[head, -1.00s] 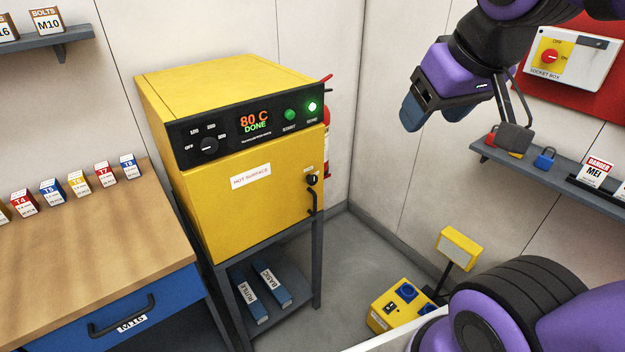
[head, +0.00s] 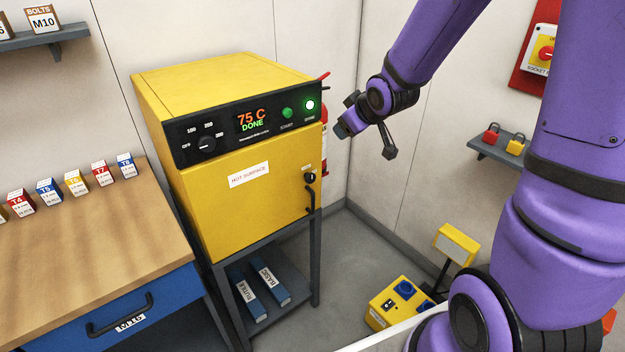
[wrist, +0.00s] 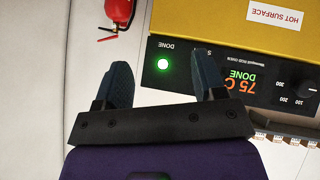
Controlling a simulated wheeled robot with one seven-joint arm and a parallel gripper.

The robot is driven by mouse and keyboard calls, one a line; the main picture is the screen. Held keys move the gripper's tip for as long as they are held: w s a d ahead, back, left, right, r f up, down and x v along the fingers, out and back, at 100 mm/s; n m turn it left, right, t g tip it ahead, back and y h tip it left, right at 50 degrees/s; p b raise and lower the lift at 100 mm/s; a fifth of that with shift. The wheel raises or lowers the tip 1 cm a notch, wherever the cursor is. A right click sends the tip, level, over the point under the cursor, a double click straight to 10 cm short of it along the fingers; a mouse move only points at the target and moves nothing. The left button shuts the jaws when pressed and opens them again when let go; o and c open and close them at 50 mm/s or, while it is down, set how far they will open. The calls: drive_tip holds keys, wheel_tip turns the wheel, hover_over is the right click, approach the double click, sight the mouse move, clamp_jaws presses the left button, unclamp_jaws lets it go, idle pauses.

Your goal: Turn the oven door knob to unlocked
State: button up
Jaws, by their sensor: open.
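The yellow oven (head: 225,205) stands on a dark stand, its door closed. The small black door knob (head: 310,176) sits at the upper right of the door, above the black door handle (head: 312,200); its exact setting is too small to read. The oven's control panel (head: 185,157) shows 75 C and DONE, with a lit green lamp (head: 310,104). My gripper (head: 346,124) is to the right of the panel, above the knob's height. In the wrist view my gripper (wrist: 163,88) is open and empty, with the panel beyond its fingers. The knob is not visible there.
A red extinguisher (wrist: 118,12) is beside the oven on the wall. A workbench (head: 80,230) with several small boxes stands left. A shelf (head: 490,150) with padlocks is on the right wall. A yellow floor unit (head: 395,305) stands right of the oven stand.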

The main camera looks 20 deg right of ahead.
drive_tip(key=w+f+n+y, duration=0.1)
drive_tip(key=w+f, duration=0.3)
drive_tip(key=f, duration=0.3)
drive_tip(key=m+t+y, duration=0.3)
drive_tip(key=t+y, duration=0.1)
drive_tip(key=t, duration=0.4)
approach(312, 178)
drive_tip(key=x, duration=0.9)
drive_tip(key=shift+w+a, duration=0.15)
drive_tip(key=shift+w, duration=0.2)
drive_tip(key=c, duration=0.9)
